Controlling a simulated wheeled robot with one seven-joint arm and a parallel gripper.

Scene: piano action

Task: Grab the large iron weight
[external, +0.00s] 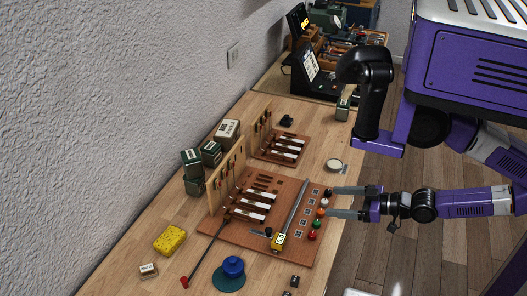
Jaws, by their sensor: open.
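I cannot tell for certain which object is the large iron weight. A small dark block (295,281) stands at the front right of the bench, and a dark lumpy object (287,121) lies behind the rear board; either is too small to identify. My gripper (331,201) comes in from the right with its two fingers apart. Its fingertips are near the right edge of the brown board, around a row of small coloured knobs (321,212). No object is visibly held. Whether the fingers touch any knob is unclear.
A round dish (335,165) lies behind my gripper.

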